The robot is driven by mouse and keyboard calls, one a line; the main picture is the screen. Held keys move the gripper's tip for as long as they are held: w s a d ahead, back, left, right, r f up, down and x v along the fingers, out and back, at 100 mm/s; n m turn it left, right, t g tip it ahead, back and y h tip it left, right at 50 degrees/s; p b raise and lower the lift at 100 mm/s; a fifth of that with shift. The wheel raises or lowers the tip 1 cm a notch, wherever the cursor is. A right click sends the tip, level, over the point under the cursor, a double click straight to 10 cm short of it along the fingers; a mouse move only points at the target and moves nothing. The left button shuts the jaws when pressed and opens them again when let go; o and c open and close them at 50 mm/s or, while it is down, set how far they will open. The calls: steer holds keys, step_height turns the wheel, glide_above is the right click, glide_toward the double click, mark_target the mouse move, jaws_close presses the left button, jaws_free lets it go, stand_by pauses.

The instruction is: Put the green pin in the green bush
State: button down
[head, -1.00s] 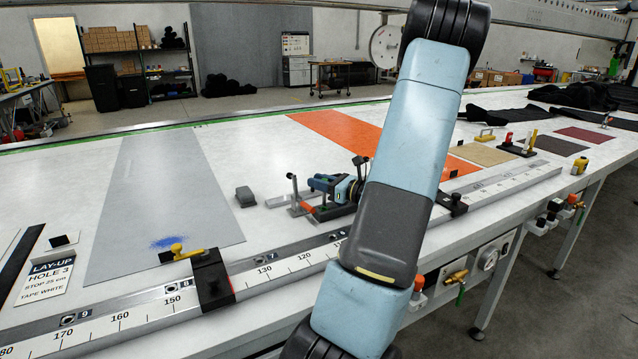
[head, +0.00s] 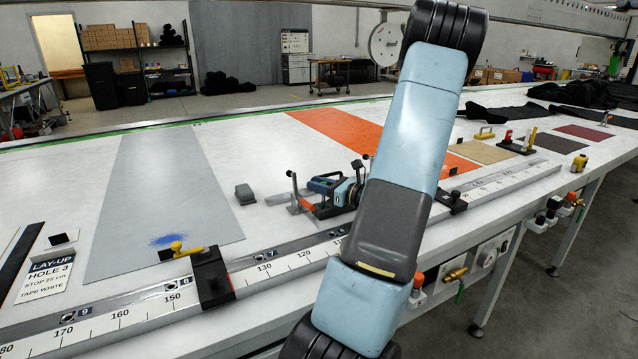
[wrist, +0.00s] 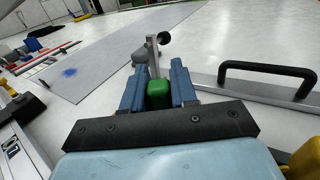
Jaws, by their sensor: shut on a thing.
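In the wrist view, my gripper (wrist: 158,92) has its two blue fingers closed on a green block-like piece (wrist: 159,95), taken to be the head of the green pin. The rest of the pin is hidden by the gripper and its black bar. Just beyond the fingertips stands a metal upright with a black knob (wrist: 163,38). I cannot tell whether the pin touches anything below. I cannot make out the green bush in either view.
In the head view, a numbered rail (head: 110,318) with a black stop block (head: 212,278) runs along the table's front edge. A blue machine (head: 335,190) and grey block (head: 245,194) stand behind it. A black handle (wrist: 268,68) is at right in the wrist view.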

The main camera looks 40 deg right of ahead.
steer(key=shift+d+f, duration=0.1)
steer(key=shift+f, duration=0.95)
steer(key=c, duration=0.8)
jaws_free()
steer(key=v, duration=1.4)
steer(key=shift+w, duration=0.1)
